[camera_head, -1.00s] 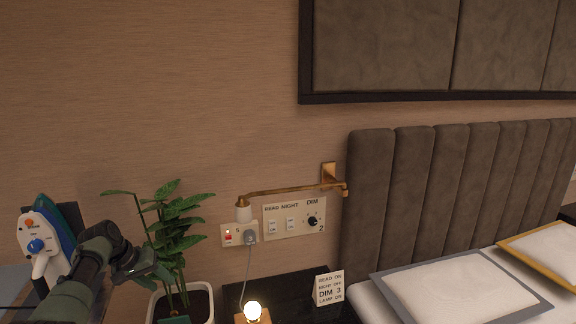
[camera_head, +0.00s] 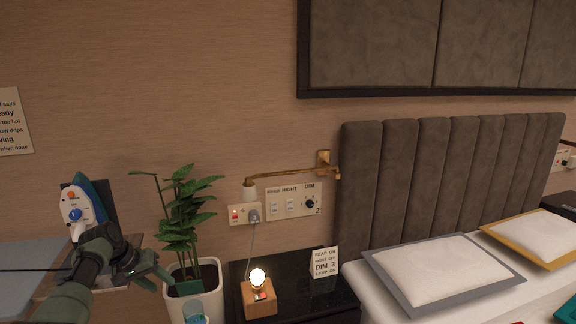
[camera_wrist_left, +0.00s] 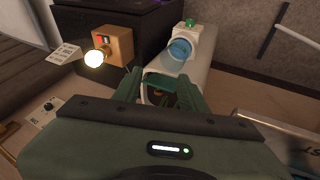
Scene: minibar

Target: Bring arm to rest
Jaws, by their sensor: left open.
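My left arm comes in from the lower left of the head view. Its left gripper (camera_head: 160,272) is open and empty, in front of the white planter on its left side. In the left wrist view the two green fingers of the left gripper (camera_wrist_left: 160,92) stand apart with nothing held between them. The right gripper is not in view.
A white and blue iron (camera_head: 77,212) stands behind my arm. A lit lamp (camera_head: 258,298) sits on the black nightstand (camera_head: 320,295), beside a bed.

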